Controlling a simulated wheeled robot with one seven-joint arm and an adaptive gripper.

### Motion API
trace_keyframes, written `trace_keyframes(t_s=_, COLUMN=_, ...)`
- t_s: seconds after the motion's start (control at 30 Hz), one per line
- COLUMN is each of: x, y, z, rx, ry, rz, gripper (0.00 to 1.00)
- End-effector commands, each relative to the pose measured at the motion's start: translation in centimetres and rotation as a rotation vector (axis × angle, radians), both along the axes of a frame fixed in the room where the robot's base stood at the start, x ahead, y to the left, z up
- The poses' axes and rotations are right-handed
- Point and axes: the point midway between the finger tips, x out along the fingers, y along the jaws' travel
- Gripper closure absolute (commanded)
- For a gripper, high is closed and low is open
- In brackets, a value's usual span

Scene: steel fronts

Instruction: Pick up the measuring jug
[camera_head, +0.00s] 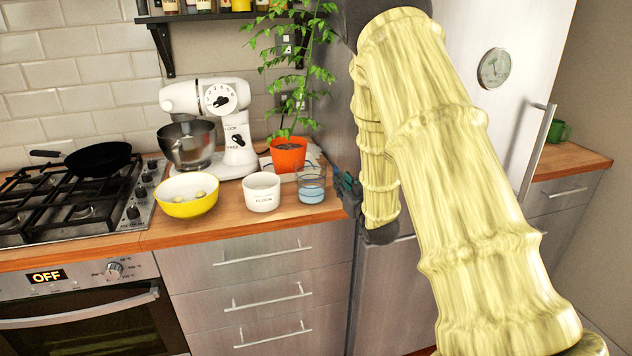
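A clear jug-like vessel with blue in its lower part (311,190) stands upright on the wooden counter near its right end; it looks like the measuring jug. My gripper (343,190) is just to the right of it, at the counter's right end, with dark and teal parts showing. A narrow gap seems to lie between them. My yellow-covered arm reaches down from the upper right and hides part of the gripper. I cannot tell how far its fingers are apart.
Left of the jug stand a white flour pot (262,195) and a yellow bowl (187,208) with pale items. Behind are an orange plant pot (288,155) and a white stand mixer (238,150). A pan (98,160) sits on the hob. A fridge (480,30) stands right.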

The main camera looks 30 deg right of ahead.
Motion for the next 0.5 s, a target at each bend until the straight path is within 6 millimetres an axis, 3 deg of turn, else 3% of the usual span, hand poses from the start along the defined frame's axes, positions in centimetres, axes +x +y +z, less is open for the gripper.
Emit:
trace_keyframes(t_s=0.27, x=1.7, y=-0.3, z=0.3, rx=-0.001, ry=0.000, rz=0.000, gripper=0.81)
trace_keyframes(t_s=0.5, x=4.7, y=-0.8, z=0.6, rx=-0.001, ry=0.001, rz=-0.002, gripper=0.81)
